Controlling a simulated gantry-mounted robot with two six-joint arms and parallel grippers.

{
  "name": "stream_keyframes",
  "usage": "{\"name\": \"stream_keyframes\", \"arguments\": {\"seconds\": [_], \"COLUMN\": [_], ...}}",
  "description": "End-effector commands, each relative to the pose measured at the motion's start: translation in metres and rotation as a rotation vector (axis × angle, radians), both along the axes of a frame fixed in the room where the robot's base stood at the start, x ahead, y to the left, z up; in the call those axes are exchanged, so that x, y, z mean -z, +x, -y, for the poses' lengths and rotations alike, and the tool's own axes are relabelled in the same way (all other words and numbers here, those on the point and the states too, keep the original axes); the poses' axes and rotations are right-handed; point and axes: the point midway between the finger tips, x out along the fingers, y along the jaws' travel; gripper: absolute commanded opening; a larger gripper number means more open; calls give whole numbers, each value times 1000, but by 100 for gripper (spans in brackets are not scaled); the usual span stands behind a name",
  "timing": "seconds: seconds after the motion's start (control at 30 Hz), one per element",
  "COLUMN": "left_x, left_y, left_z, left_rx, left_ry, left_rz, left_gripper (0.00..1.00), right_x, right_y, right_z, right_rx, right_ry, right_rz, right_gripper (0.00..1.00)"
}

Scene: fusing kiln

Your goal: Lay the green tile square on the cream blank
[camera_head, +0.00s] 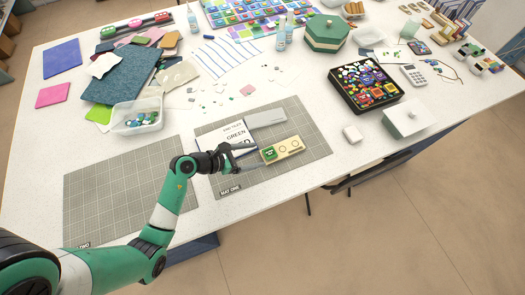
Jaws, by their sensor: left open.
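The cream blank (290,146) lies on the right-hand grey gridded mat (290,168). It is a short cream bar with round markings along it. The green tile (269,154) is at the left end of the cream blank and appears to rest on it. I cannot tell whether it sits exactly square. My left gripper (243,157) is open and empty, a little to the left of the green tile and apart from it. My right gripper is not in view.
Another gridded mat (118,190) is at the left. A clear tub of glass pieces (137,115) stands behind it.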

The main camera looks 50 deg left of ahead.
Motion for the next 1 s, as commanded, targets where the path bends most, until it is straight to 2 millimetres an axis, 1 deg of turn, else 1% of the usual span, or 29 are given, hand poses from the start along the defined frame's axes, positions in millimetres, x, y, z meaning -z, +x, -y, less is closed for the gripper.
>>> {"name": "stream_keyframes", "arguments": {"seconds": [0.03,0.2,0.3,0.43,0.77,0.83,0.87,0.93,0.97,1.0], "left_x": [-10,-27,-33,-36,-36,-39,-44,-66,-82,-110], "left_y": [-12,-44,-56,-62,-63,-60,-57,-42,-33,-19], "left_z": [-4,-14,-17,-18,-18,-18,-19,-20,-21,-21], "left_rx": [-7,-5,-4,0,1,0,-3,-15,-22,-32], "left_ry": [0,0,0,1,0,-1,-3,-20,-36,-66], "left_rz": [0,1,0,1,1,11,26,99,150,234], "left_gripper": [84,84,84,84,84,84,84,84,84,84], "right_x": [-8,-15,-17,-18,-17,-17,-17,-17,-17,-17], "right_y": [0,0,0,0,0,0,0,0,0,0], "right_z": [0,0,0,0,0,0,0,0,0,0], "right_rx": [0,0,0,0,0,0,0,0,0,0], "right_ry": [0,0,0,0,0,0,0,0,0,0], "right_rz": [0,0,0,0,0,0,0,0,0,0], "right_gripper": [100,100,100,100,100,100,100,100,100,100]}}
